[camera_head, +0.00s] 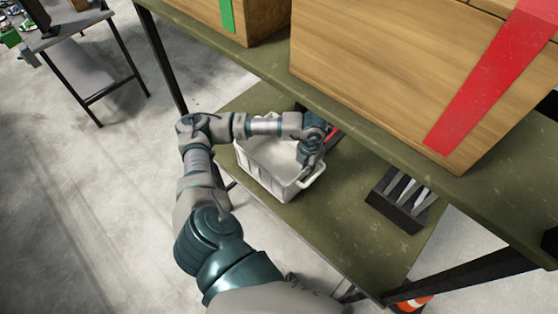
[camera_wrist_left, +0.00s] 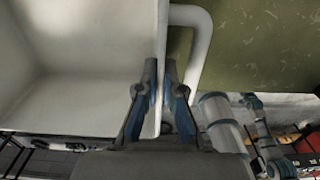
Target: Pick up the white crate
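The white crate (camera_head: 259,181) sits on the lower green shelf in the head view, with an open top and a looped handle at its right end. In the left wrist view, the crate's pale inside (camera_wrist_left: 75,60) fills the left, and its handle (camera_wrist_left: 205,35) shows right of the wall. My left gripper (camera_wrist_left: 160,75) has its two fingers close together on either side of the crate's end wall, shut on it. In the head view, the left arm reaches across the crate and its gripper (camera_head: 308,172) is partly hidden by the wrist. My right gripper is not in view.
The lower shelf (camera_head: 345,225) is bare right of the crate, up to a dark tray (camera_head: 400,200) with slots. The upper shelf (camera_head: 258,62) overhangs close above, carrying a large wooden box (camera_head: 390,65) with a red stripe. An orange-white cone (camera_head: 412,303) is at the bottom right.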

